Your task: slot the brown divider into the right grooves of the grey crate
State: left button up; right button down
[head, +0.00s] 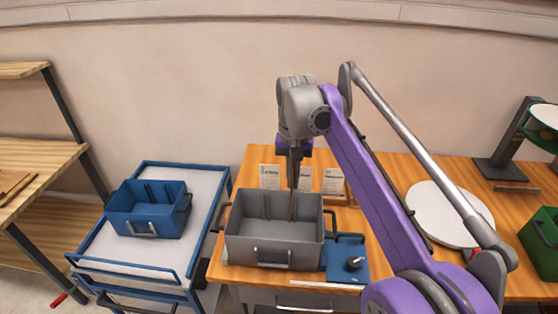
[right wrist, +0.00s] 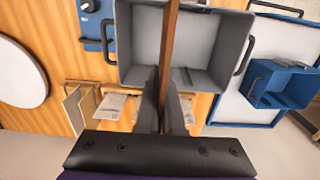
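The grey crate (head: 245,250) stands on the wooden table in the head view, its open top facing up. My right gripper (head: 293,184) reaches down from above over the right part of the crate. It is shut on the brown divider (head: 293,204), which hangs upright and edge-on. In the right wrist view the divider (right wrist: 171,38) runs up from between the fingers (right wrist: 166,80) across the crate (right wrist: 215,75). Whether its edges sit in the grooves cannot be told. My left gripper is not in view.
A blue box with a knob (head: 342,272) stands close beside the crate's right side. Cards in a holder (head: 332,183) stand behind it. A white disc (head: 450,212) and green crate (head: 540,240) are at right. A blue crate (head: 148,222) sits on the cart (head: 100,258) at left.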

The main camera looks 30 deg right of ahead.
pick_arm(q)
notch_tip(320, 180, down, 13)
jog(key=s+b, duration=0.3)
jog(key=b, duration=0.8)
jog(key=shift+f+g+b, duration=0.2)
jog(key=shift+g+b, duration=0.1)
jog(key=shift+b, duration=0.1)
pick_arm(e)
jog(key=shift+s+f, duration=0.2)
jog(key=shift+f, duration=9.95)
jog(key=c, duration=1)
grip_release()
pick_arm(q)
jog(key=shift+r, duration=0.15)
pick_arm(e)
jog(key=shift+r, duration=0.15)
